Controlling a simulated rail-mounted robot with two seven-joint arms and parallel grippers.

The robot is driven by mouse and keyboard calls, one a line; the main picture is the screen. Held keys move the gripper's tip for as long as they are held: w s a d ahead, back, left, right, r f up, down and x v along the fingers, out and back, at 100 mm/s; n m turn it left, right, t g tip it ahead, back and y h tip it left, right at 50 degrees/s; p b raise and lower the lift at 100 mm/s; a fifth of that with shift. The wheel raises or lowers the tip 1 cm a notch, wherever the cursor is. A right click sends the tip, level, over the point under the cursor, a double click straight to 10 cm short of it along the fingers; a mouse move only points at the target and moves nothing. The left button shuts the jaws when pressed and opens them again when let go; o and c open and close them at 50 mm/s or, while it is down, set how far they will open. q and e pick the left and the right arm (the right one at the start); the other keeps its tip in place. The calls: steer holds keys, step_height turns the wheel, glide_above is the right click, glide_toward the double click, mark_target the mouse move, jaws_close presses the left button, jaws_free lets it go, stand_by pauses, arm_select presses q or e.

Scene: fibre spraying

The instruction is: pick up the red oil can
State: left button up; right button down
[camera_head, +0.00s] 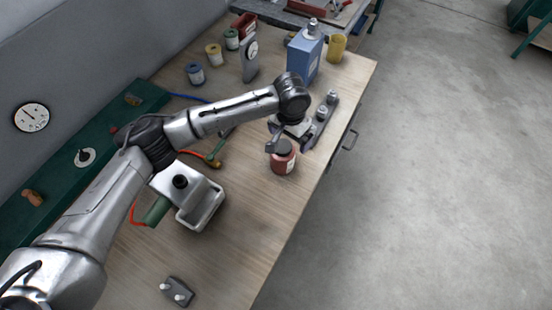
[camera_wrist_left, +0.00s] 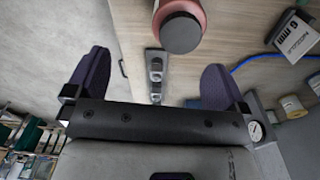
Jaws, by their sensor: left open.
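The red oil can (camera_head: 283,163) is a short red can with a dark top, standing upright on the wooden workbench (camera_head: 262,215) near its right edge. My left gripper (camera_head: 287,141) is open right by the can's top in the head view, with nothing held. In the left wrist view the same red can (camera_wrist_left: 187,12) shows its dark round top at the upper edge, partly cut off by the frame. The two purple-dark fingers of my left gripper (camera_wrist_left: 157,72) are spread wide, and the can lies beyond their tips. My right gripper is not in view.
A grey holder with metal fittings (camera_head: 322,113) stands just behind the can. A tall blue can (camera_head: 305,56), a yellow cup (camera_head: 337,47) and a dial gauge (camera_head: 251,60) stand farther back. A white-grey device (camera_head: 200,203) lies left.

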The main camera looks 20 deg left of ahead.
mark_target(283, 152)
arm_select(q)
steer(key=shift+w+a+r+n, duration=0.2)
steer(key=shift+w+a, duration=0.2)
steer(key=shift+a, duration=0.15)
steer(key=shift+w+a+r+n, duration=0.15)
steer(key=shift+w+a, duration=0.2)
steer(key=shift+a, duration=0.2)
steer(key=shift+w+a+f+b, duration=0.1)
steer(key=shift+a+f+b, duration=0.1)
steer(key=shift+f+b, duration=0.1)
steer(key=shift+f, duration=6.35)
steer(key=c, duration=0.9)
